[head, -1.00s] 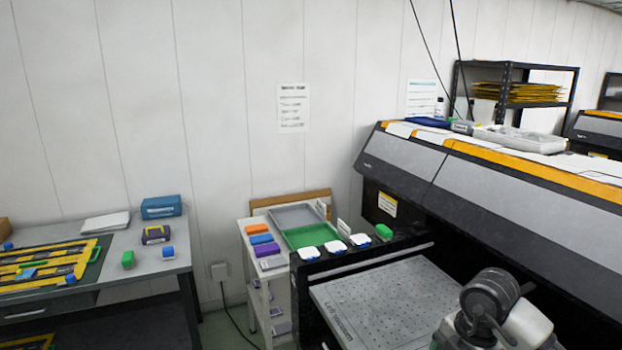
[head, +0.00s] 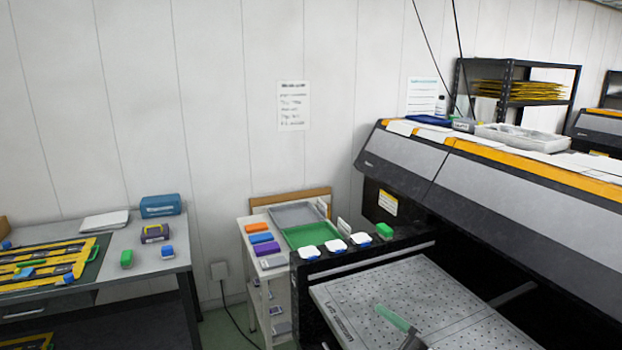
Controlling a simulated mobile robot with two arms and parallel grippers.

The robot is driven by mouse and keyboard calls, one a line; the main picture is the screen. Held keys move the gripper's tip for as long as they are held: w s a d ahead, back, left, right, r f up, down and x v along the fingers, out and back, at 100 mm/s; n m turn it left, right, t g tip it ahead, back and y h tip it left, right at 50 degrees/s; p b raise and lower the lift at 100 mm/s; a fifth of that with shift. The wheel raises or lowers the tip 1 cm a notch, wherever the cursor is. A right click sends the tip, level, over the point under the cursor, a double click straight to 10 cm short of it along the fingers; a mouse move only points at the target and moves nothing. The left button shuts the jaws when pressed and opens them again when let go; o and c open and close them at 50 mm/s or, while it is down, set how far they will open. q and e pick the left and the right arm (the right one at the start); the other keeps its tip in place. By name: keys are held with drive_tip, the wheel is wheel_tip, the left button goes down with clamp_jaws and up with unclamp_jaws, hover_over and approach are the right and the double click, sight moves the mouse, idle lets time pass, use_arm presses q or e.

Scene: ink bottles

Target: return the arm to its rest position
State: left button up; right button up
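A green bar with a grey piece at its lower end (head: 394,318) shows over the perforated plate at the bottom edge. It appears to be part of my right arm's end, but most of it is cut off by the frame, and its fingers cannot be made out. I cannot tell whether it touches the plate or holds anything. My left gripper is not in view.
The perforated plate (head: 372,290) fronts the large grey printer (head: 480,200). Several small white-and-blue blocks (head: 335,246) and a green one (head: 384,231) sit on its black ledge. A white cart (head: 247,240) with trays and a grey workbench (head: 160,262) stand left.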

drive_tip(key=s+d+f+m+t+h, duration=0.1)
drive_tip(key=d+f+m+t+h, duration=0.1)
drive_tip(key=d+f+m+h, duration=0.65)
drive_tip(key=s+d+f+m+t+h, duration=0.15)
drive_tip(key=d+f+m+h, duration=0.3)
drive_tip(key=m+h, duration=0.7)
drive_tip(key=s+f+n+g+y, duration=0.1)
drive_tip(key=s+f+g, duration=0.5)
drive_tip(key=s, duration=0.3)
drive_tip(key=s+f+g, duration=0.6)
drive_tip(key=s, duration=0.3)
wheel_tip(320, 180, down, 29)
drive_tip(key=g+b, duration=0.1)
drive_tip(key=b, duration=0.4)
drive_tip(key=s+d+f+g+b, duration=0.1)
drive_tip(key=s+f+b, duration=0.1)
drive_tip(key=s+f, duration=0.6)
drive_tip(key=s+d+f+b, duration=0.1)
drive_tip(key=s+f+b, duration=0.2)
drive_tip(key=s+f, duration=0.5)
wheel_tip(320, 180, down, 7)
drive_tip(key=shift+s+n+g, duration=0.25)
drive_tip(key=shift+n+g, duration=0.05)
drive_tip(key=shift+g, duration=0.05)
